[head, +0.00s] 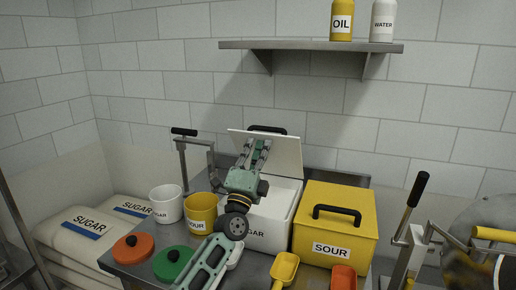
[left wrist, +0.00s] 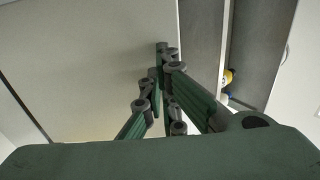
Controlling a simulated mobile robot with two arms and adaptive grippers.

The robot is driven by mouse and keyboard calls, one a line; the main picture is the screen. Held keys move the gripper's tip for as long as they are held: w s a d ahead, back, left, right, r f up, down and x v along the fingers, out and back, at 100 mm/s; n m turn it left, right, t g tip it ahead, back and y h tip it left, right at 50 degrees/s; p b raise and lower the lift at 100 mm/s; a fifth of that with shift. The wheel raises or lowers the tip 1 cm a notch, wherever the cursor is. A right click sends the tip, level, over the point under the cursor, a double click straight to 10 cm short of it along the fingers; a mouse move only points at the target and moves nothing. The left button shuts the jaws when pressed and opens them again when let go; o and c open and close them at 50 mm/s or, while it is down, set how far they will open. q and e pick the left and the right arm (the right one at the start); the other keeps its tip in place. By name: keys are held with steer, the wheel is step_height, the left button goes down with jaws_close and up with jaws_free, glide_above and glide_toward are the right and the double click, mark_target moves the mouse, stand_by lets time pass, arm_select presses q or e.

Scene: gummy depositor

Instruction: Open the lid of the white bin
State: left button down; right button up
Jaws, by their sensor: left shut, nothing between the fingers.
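The white bin (head: 283,222) stands on the metal table, its label partly covered by my left arm and reading "GAR". Its white lid (head: 286,153) is raised and tilted up at the back, with its black handle (head: 267,130) showing behind the top edge. My left gripper (head: 262,143) is shut and empty, in front of the lid's underside. I cannot tell whether its fingertips touch the lid. In the left wrist view, the shut fingers (left wrist: 164,50) point toward a broad pale surface, likely the lid (left wrist: 90,60). My right gripper is not in view.
A yellow bin (head: 360,228) labelled SOUR, with its lid on, stands close on the right. A white cup (head: 166,205) and a yellow cup (head: 200,209) stand left. Orange and green lids and scoops lie in front. A wall shelf (head: 310,46) with bottles hangs above.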

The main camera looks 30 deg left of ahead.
mark_target(264, 129)
arm_select(q)
steer(key=shift+g, duration=0.6)
steer(key=w+r+p, duration=0.1)
steer(key=p, duration=0.3)
steer(key=w+r+p, duration=0.1)
steer(key=r+p, duration=0.1)
steer(key=p, duration=0.3)
steer(key=shift+w+a+r, duration=0.1)
steer(key=shift+w+a, duration=0.25)
steer(key=shift+h, duration=0.4)
steer(key=shift+w+f+x, duration=0.1)
steer(key=shift+f+x, duration=0.1)
steer(key=shift+x, duration=0.95)
steer(key=shift+w+f+x, duration=0.1)
steer(key=shift+f+x, duration=0.15)
steer(key=shift+x, duration=0.85)
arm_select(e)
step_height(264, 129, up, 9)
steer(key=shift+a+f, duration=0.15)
arm_select(q)
steer(key=shift+r, duration=0.1)
